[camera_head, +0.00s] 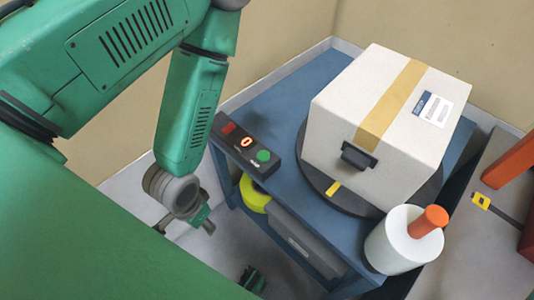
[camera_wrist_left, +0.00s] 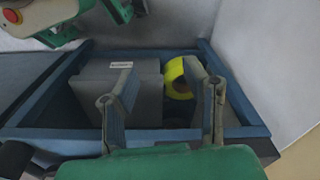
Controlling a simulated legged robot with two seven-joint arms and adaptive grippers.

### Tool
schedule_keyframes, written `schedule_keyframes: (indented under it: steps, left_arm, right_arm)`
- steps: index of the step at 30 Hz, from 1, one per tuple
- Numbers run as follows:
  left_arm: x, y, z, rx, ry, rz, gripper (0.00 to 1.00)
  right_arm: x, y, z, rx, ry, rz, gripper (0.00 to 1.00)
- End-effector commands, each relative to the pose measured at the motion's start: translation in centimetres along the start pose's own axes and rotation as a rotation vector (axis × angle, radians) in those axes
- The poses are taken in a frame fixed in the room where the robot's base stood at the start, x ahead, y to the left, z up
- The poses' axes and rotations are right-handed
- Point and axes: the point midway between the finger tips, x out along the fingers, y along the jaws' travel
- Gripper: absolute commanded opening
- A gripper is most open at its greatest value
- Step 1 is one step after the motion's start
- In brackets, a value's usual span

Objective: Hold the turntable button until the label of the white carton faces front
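The white carton (camera_head: 335,125) sits on a dark round turntable (camera_head: 313,172) on the blue table. Its top carries tan tape and, towards the right edge, a white and blue label (camera_head: 433,108). The side towards me shows a black handle-like piece (camera_head: 357,157) and no label. A dark control box (camera_head: 233,139) with a lit red display and a green button (camera_head: 263,156) stands at the table's left edge. My left gripper (camera_head: 205,222) hangs below and left of the box, apart from the button. In the left wrist view its fingers (camera_wrist_left: 162,88) are spread and empty.
Under the tabletop are a yellow ring (camera_head: 253,194) and a grey box (camera_head: 300,235), also in the left wrist view (camera_wrist_left: 85,98). Walls close in behind.

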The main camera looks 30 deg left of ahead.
Motion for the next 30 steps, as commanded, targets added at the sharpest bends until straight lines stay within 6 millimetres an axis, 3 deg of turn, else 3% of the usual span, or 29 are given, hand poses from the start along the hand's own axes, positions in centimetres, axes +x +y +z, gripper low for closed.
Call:
schedule_keyframes:
  steps: [13, 14, 17, 30]
  left_arm:
    - [0.00, -0.03, 0.00, -0.001, 0.000, 0.000, 0.40]
    - [0.00, -0.02, 0.00, -0.001, 0.000, 0.000, 0.36]
    - [0.00, -0.02, 0.00, 0.000, 0.000, 0.000, 0.01]
    - [0.00, -0.02, 0.00, 0.000, 0.000, 0.000, 0.00]
  right_arm:
    - [0.00, -0.03, 0.00, -0.001, 0.000, 0.000, 0.00]
    - [0.00, -0.03, 0.00, -0.001, 0.000, 0.000, 0.00]
    - [0.00, -0.02, 0.00, 0.000, 0.000, 0.000, 0.00]
    - [0.00, -0.02, 0.00, 0.000, 0.000, 0.000, 0.00]
